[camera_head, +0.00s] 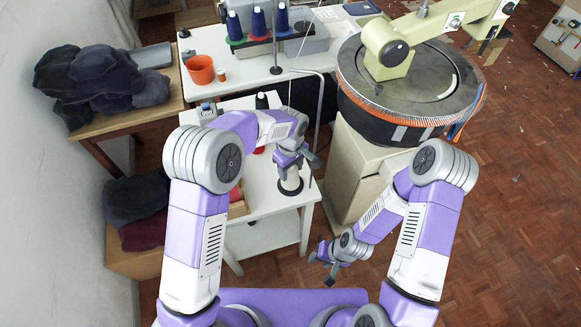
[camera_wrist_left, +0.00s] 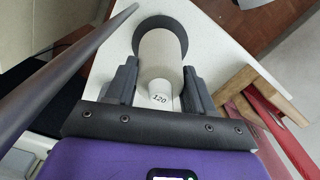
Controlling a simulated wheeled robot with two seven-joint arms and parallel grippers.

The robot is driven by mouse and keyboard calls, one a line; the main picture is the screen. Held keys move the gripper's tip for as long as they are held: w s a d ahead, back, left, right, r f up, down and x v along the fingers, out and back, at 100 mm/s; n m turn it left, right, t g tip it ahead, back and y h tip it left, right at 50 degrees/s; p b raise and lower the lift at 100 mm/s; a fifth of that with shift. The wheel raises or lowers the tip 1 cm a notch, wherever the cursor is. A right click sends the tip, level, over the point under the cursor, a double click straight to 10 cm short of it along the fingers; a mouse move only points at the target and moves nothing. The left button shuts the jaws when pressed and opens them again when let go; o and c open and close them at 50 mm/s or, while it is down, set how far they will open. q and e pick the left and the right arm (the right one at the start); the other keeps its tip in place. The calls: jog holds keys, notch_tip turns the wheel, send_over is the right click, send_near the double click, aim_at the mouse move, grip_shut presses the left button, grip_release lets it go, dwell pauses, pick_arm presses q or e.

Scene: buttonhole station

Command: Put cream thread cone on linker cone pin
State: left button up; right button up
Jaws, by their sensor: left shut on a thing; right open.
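The cream thread cone (camera_head: 291,178) is between the fingers of my left gripper (camera_head: 296,160), over the front right part of the white table. The left wrist view shows the cone (camera_wrist_left: 161,58) marked "120" at its near end, between the two dark fingers of the gripper (camera_wrist_left: 160,85). A round black disc (camera_wrist_left: 160,22) shows around the cone's far end; it also shows in the head view (camera_head: 291,190). I see no bare pin, and cannot tell whether the cone touches the disc. My right gripper (camera_head: 328,264) is open and empty, low over the floor.
The white table (camera_head: 262,197) has a thin upright rod (camera_wrist_left: 70,60) close beside my left gripper. The round linking machine (camera_head: 405,85) stands at the back right on a cabinet (camera_head: 362,170). An orange pot (camera_head: 200,70) and blue thread cones (camera_head: 258,22) stand behind.

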pick_arm(q)
jog(key=shift+f, duration=0.1)
jog(key=o, duration=1.2)
notch_tip(320, 180, up, 8)
jog(key=shift+f+p, duration=0.2)
jog(key=shift+p, duration=0.55)
